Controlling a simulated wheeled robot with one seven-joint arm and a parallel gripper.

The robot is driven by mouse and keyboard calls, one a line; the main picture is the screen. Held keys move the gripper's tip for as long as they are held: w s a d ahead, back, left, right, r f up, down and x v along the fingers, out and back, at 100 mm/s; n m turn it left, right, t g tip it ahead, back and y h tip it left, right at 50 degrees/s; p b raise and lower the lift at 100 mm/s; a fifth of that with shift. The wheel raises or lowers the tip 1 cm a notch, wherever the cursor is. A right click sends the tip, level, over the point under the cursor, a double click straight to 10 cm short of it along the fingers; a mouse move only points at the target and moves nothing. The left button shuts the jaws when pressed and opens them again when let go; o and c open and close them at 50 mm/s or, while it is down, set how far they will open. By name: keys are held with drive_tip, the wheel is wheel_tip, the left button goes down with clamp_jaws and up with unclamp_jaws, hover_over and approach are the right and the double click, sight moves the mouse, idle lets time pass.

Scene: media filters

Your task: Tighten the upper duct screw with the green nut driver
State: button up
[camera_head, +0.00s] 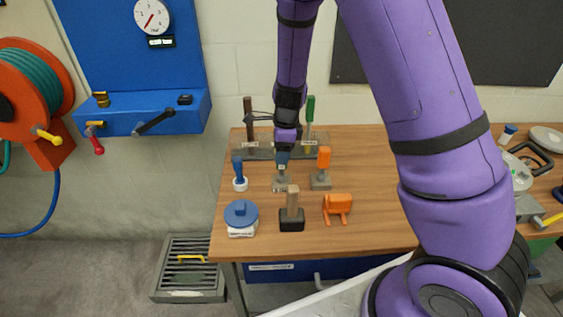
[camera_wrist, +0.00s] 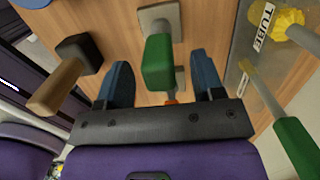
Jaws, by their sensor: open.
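My gripper (camera_head: 283,154) points down over the workbench, with its two blue fingers (camera_wrist: 163,85) apart. A green-handled tool (camera_wrist: 157,62) stands between or just below the fingers, over a pale grey base plate (camera_wrist: 160,18); I cannot tell whether they touch it. In the head view its grey base (camera_head: 282,183) shows under the gripper, which hides the green handle. I cannot tell which is the nut driver. No duct screw can be made out.
A wood-handled mallet (camera_head: 291,205) stands in front of the gripper. An orange tool (camera_head: 323,160) on a grey base and an orange clamp-like piece (camera_head: 338,205) are to the right. A blue-topped tool (camera_head: 239,172) and blue lid (camera_head: 241,213) are left. The clear rack (camera_head: 265,149) is behind.

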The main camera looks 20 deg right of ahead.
drive_tip(key=shift+a+f, duration=0.1)
drive_tip(key=shift+f, duration=1.5)
drive_tip(key=c, duration=1.1)
wheel_tip(320, 180, up, 10)
drive_tip(key=shift+r, duration=0.1)
drive_tip(key=o, duration=0.4)
clamp_jaws()
